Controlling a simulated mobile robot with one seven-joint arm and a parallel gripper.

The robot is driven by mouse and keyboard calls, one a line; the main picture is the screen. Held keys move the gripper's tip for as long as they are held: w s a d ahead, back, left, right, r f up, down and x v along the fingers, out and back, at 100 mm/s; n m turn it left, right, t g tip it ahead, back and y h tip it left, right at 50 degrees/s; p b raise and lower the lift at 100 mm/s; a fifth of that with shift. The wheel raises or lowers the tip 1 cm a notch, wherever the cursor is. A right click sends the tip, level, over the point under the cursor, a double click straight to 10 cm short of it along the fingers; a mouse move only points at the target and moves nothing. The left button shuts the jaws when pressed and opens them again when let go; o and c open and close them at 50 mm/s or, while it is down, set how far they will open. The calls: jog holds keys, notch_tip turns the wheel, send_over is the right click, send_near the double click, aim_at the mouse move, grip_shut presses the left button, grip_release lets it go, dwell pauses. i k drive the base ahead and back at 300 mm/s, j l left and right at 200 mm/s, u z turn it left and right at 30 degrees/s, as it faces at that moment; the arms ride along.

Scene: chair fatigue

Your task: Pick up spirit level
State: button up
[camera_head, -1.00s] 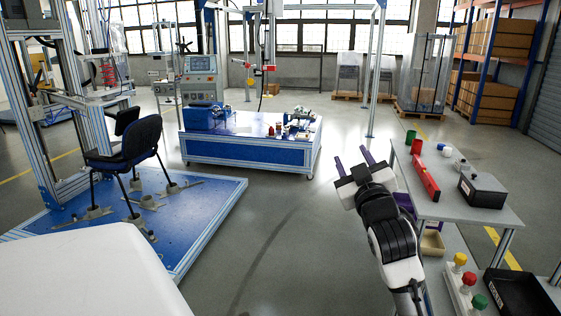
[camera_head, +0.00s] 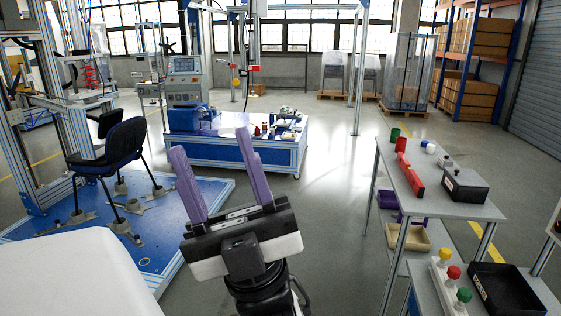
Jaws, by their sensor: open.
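The spirit level is most likely the long red bar (camera_head: 411,178) lying on the grey side table (camera_head: 455,209) at the right; no vial can be made out at this size. A red cylinder stands close to its far end. My gripper (camera_head: 214,158) is open, with two purple fingers spread apart and pointing up and away. Nothing is between the fingers. It is in the lower middle of the picture, well to the left of the table and apart from the red bar.
A black box (camera_head: 466,185) sits right of the red bar. A green cup (camera_head: 395,134) and small white items stand at the table's far end. Bins and a stand with coloured knobs (camera_head: 453,272) are lower. A blue workbench (camera_head: 230,153) is ahead, with open floor between.

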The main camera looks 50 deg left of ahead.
aim_at(417, 186)
jog(key=i+j, duration=2.4)
jog(key=k+j+u, duration=0.05)
jog(key=j, duration=0.05)
